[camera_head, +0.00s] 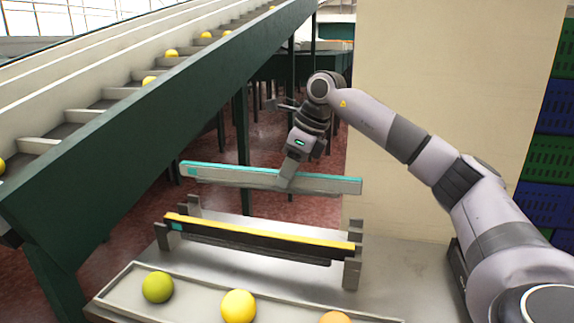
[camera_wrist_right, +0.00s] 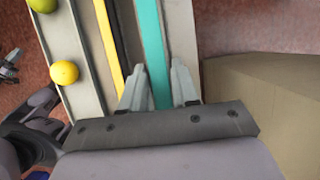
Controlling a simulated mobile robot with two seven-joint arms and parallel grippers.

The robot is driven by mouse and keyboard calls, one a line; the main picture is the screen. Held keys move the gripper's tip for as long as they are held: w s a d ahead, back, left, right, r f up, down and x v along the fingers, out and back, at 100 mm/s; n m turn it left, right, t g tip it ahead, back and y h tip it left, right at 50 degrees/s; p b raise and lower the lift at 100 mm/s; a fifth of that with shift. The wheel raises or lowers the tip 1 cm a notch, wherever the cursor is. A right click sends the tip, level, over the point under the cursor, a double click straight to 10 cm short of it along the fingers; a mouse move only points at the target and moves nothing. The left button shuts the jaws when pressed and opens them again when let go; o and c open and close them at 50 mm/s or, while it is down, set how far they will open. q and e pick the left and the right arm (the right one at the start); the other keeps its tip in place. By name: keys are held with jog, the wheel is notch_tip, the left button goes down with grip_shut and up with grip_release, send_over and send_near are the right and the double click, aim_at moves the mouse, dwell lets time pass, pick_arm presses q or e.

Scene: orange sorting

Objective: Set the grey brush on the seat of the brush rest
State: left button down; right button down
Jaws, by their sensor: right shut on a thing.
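The grey brush (camera_head: 225,177) is a long bar with a teal strip along its top. My right gripper (camera_head: 286,181) is shut on it right of its middle and holds it roughly level in the air. The teal strip (camera_wrist_right: 151,50) runs between the fingertips (camera_wrist_right: 158,90) in the right wrist view. The brush rest (camera_head: 351,272) is a grey stand with upright posts at both ends, below and nearer than the brush. A dark part at the left edge of the wrist view looks like my left gripper (camera_wrist_right: 9,66); its jaws are unclear.
A black bar with a yellow top (camera_head: 260,238) lies across the rest's near posts. A pale tray (camera_head: 197,297) with a green, a yellow and an orange fruit is in front. A green-sided conveyor (camera_head: 150,130) slopes at left. A beige wall (camera_head: 440,80) stands behind.

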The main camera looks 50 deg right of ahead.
jog(key=shift+w+d, duration=0.15)
jog(key=shift+w, duration=0.05)
jog(key=shift+s+f+b, duration=0.1)
jog(key=shift+f+b, duration=0.75)
jog(key=shift+b, duration=0.1)
notch_tip(320, 180, down, 5)
jog(key=b, duration=0.4)
jog(key=shift+f, duration=0.1)
jog(key=shift+f, duration=0.25)
jog(key=shift+f, duration=0.35)
